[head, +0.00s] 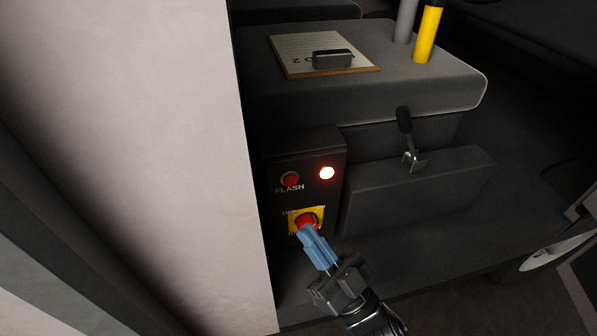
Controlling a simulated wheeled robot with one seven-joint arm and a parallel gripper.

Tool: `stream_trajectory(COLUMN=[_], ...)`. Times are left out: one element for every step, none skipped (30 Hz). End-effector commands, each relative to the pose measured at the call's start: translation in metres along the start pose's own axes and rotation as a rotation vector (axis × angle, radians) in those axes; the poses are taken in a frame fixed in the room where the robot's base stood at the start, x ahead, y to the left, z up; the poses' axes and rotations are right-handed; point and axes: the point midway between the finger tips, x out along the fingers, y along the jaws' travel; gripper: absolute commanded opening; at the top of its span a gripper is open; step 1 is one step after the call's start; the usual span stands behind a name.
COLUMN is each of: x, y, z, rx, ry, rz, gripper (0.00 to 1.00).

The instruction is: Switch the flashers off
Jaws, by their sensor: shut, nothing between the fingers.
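A dark control box on the vehicle (332,150) carries a red round button (289,179) with the label FLASH under it. To its right a small lamp (327,173) glows bright white with a reddish rim. Below them is a red knob (306,218) on a yellow square plate, its lettering partly hidden. My gripper (308,233) has blue fingers that are shut and empty. Its fingertips are at the lower edge of the red knob and cover part of the yellow plate; I cannot tell whether they touch it.
A pale wall or pillar (150,130) stands close on the left of the box. A lever with a black handle (405,122) is to the right. A clipboard (294,50), a yellow post (428,35) and a grey post (405,22) are on top.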

Motion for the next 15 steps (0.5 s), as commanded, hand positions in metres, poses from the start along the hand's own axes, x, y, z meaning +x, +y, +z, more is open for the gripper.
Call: stream_trajectory(x=[0.0002, 0.0002, 0.0001, 0.0000, 0.0000, -0.0001, -0.0001, -0.0001, 0.0001, 0.0005, 0.0012, 0.0024, 0.0036, 0.0049, 0.0072], y=[-0.0002, -0.0001, -0.0001, -0.0001, 0.0000, 0.0000, 0.0000, 0.0001, 0.0003, 0.0007, 0.0012, 0.0022, 0.0032, 0.0043, 0.0062], z=[0.0002, 0.0002, 0.0001, 0.0001, 0.0001, 0.0001, 0.0001, 0.0001, 0.0004, 0.0008, 0.0014, 0.0025, 0.0036, 0.0051, 0.0073], rx=[0.001, 0.001, 0.000, 0.000, 0.000, 0.000, 0.000, 0.000, 0.000, 0.000, 0.000, -0.001, -0.001, -0.001, -0.001], ry=[0.000, 0.000, 0.000, 0.000, 0.000, 0.000, 0.000, 0.000, 0.000, 0.000, 0.000, 0.000, 0.000, 0.000, 0.000], rz=[-0.001, -0.001, -0.001, 0.000, 0.000, 0.000, 0.000, 0.000, 0.000, 0.000, 0.000, 0.000, 0.000, 0.000, 0.000], gripper=[0.00, 0.00, 0.00, 0.00, 0.00, 0.00, 0.00, 0.00, 0.00, 0.00, 0.00, 0.00, 0.00, 0.00, 0.00])
